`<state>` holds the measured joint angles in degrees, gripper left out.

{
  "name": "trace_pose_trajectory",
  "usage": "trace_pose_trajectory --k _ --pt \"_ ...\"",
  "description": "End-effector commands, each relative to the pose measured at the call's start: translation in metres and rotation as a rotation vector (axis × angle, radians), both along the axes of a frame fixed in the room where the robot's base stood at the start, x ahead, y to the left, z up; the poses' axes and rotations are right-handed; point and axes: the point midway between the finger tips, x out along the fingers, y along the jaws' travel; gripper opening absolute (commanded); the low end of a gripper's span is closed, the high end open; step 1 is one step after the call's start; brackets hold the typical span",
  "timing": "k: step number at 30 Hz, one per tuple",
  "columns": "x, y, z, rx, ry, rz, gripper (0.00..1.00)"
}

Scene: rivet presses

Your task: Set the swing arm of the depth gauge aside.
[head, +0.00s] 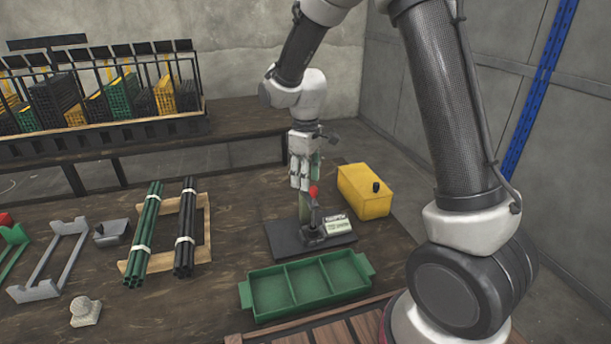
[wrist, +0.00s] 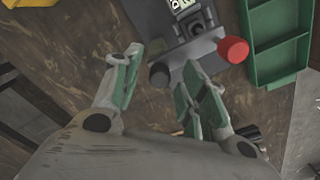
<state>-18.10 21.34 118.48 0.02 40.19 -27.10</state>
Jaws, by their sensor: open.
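A bench device stands on a dark base plate (head: 285,240), with a green upright, a red knob (head: 313,190) on a lever and a pale label block (head: 337,225). My gripper (head: 300,185) points down over it, in front of the upright. In the wrist view my gripper (wrist: 160,65) is open and empty between its fingers. A dark round knob (wrist: 159,75) shows between and beyond the fingertips; contact cannot be told. The red knob (wrist: 233,49) is right of the right finger. I cannot clearly tell which part is the gauge's swing arm; my gripper partly hides the device.
A green three-compartment tray (head: 308,287) is in front. Bundled green rods (head: 145,235) and dark rods (head: 186,230) lie left on wooden racks. A crate rack (head: 110,128) stands behind.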

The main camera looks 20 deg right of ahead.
Motion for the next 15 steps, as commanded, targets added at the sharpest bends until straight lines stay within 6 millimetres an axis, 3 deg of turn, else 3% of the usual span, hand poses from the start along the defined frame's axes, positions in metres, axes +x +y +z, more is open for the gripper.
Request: trace_pose_trajectory --k 2,9,15 --pt "0.0000 0.0000 0.0002 0.000 0.000 0.000 0.40" --pt "0.0000 0.0000 0.0004 0.000 0.000 0.000 0.00" --pt "-0.0003 -0.0003 0.0004 -0.001 0.001 0.000 0.00"
